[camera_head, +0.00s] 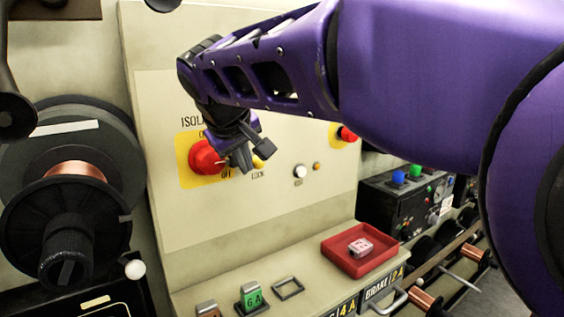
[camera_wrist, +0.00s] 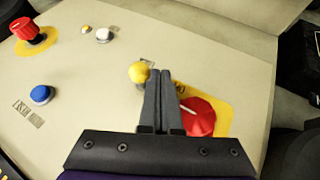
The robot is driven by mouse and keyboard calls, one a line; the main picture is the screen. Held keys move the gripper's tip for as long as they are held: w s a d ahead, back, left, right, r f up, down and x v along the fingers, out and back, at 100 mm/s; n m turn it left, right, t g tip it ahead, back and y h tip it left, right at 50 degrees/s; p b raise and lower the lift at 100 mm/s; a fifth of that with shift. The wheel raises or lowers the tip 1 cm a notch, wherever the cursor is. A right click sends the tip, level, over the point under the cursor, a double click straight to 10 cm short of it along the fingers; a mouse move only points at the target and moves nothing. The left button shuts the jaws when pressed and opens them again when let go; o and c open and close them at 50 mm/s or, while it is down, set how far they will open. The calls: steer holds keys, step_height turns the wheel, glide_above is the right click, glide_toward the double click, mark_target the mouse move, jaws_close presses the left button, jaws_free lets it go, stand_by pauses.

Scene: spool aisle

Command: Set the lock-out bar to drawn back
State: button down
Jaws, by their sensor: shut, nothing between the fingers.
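The panel's red isolator knob (camera_head: 207,158) sits on a yellow plate at the left, with a LOCK label (camera_head: 257,176) to its lower right. In the wrist view the red knob (camera_wrist: 198,117) is partly behind my right finger. A yellow ball knob (camera_wrist: 139,72), which looks like the end of the lock-out bar, is just left of my fingertips. The bar itself is hidden, and I cannot tell its position or whether I touch the ball. My gripper (camera_head: 243,158) is shut and empty in front of the panel; its fingers (camera_wrist: 161,74) are together in the wrist view.
A white button (camera_head: 300,171), a small amber lamp (camera_head: 317,166) and a red button (camera_head: 347,133) are farther right on the panel. A blue button (camera_wrist: 41,94) shows in the wrist view. A red tray (camera_head: 340,259) with a small box sits on the ledge below. A wire spool (camera_head: 75,170) stands left.

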steer(key=shift+w+d+p, duration=0.3)
steer(key=shift+w+d, duration=0.55)
steer(key=shift+d, duration=0.3)
steer(key=shift+w+d+p, duration=0.25)
steer(key=shift+w+d, duration=0.55)
steer(key=shift+d, duration=0.3)
